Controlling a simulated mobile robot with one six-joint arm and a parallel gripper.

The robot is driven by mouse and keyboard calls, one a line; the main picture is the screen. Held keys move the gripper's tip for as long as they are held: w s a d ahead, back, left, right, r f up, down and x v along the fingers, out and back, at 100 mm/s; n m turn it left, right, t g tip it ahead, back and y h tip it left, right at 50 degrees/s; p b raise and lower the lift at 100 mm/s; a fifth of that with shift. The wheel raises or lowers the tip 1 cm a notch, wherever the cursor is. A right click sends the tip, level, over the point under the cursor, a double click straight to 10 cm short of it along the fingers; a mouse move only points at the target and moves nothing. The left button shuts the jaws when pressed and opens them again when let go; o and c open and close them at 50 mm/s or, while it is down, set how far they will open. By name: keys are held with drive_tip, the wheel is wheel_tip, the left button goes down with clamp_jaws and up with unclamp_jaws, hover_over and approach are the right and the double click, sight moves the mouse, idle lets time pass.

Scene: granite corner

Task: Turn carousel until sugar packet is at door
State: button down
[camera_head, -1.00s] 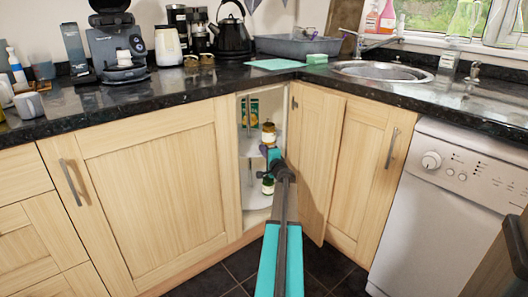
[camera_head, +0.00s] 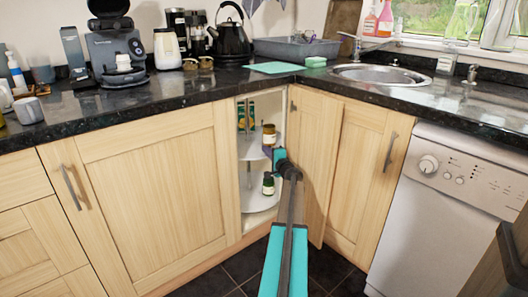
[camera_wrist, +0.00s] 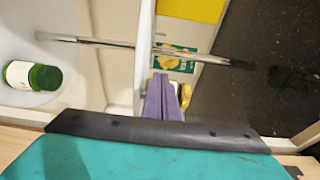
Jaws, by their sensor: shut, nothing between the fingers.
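The carousel stands in the open corner cabinet, with an upper shelf (camera_head: 250,151) and a lower shelf (camera_head: 258,203) around a thin metal rod. A green packet with yellow pictures (camera_head: 246,115) stands at the back left of the upper shelf; I cannot tell whether it is the sugar packet. It also shows in the wrist view (camera_wrist: 175,60). A jar (camera_head: 269,135) stands at the upper shelf's front right. A dark green bottle (camera_head: 268,184) stands on the lower shelf. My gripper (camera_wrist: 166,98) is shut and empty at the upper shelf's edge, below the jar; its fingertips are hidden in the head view.
The folded-back cabinet door (camera_head: 309,160) is close to the right of my arm. A fixed cabinet front (camera_head: 150,180) bounds the opening on the left. The black worktop (camera_head: 190,88) overhangs it. Dark floor tiles lie in front. A white dishwasher (camera_head: 440,190) stands at right.

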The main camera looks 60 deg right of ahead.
drive_tip(key=shift+s+d+n+t+y, duration=0.2)
drive_tip(key=shift+s+d+y, duration=0.1)
drive_tip(key=shift+d, duration=0.35)
drive_tip(key=shift+s+d+n+t+y, duration=0.2)
drive_tip(key=shift+s+d, duration=0.05)
drive_tip(key=shift+d, duration=0.35)
drive_tip(key=shift+s, duration=0.1)
drive_tip(key=a+b+v, duration=0.1)
drive_tip(key=b+v, duration=0.1)
drive_tip(key=v, duration=0.8)
drive_tip(key=shift+w, duration=0.2)
idle(0.5)
idle(0.4)
